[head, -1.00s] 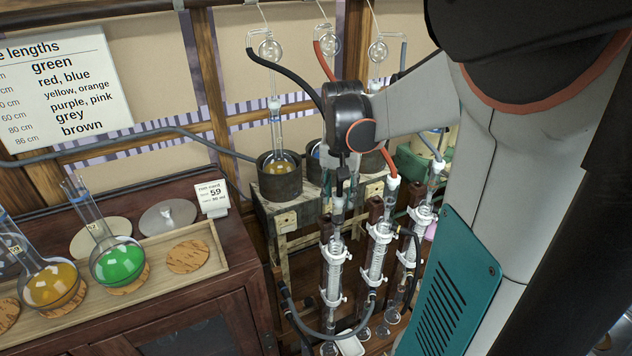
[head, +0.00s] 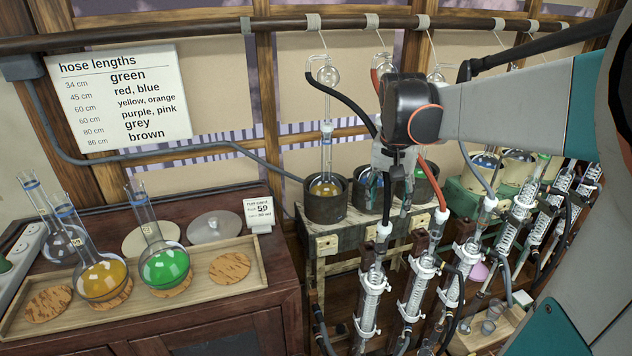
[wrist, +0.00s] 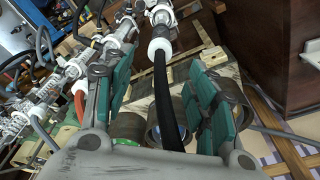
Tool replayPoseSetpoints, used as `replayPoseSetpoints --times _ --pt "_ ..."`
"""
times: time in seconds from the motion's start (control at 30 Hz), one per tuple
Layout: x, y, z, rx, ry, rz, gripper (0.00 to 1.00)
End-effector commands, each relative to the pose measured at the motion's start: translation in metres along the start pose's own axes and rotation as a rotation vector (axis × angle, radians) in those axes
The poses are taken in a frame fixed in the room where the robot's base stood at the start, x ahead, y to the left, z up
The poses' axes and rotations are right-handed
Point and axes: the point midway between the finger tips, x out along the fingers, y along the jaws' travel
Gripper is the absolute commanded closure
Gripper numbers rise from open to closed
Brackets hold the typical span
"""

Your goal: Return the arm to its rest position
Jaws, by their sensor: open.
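My gripper (head: 396,178) hangs down from my wrist in the head view, in front of the heating pots and above the row of glass condensers. In the wrist view my gripper (wrist: 160,105) shows its two teal-padded fingers spread apart. A black hose (wrist: 165,95) with a white end collar runs through the view between the fingers, and I cannot tell whether it touches them. My forearm reaches in from the right of the head view.
On the left, a wooden tray (head: 205,288) on the cabinet holds several flasks. A sign (head: 120,100) hangs on the wall.

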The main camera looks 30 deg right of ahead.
Motion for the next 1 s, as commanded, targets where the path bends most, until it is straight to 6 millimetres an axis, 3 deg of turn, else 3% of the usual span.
replayPoseSetpoints --times 0.2,0.57,1.0 --pt "-0.009 0.001 0.002 0.000 0.000 0.000 0.48" --pt "-0.006 0.001 0.002 0.000 0.000 0.000 0.48" --pt "0.052 0.001 0.002 -0.001 0.000 0.000 0.48"
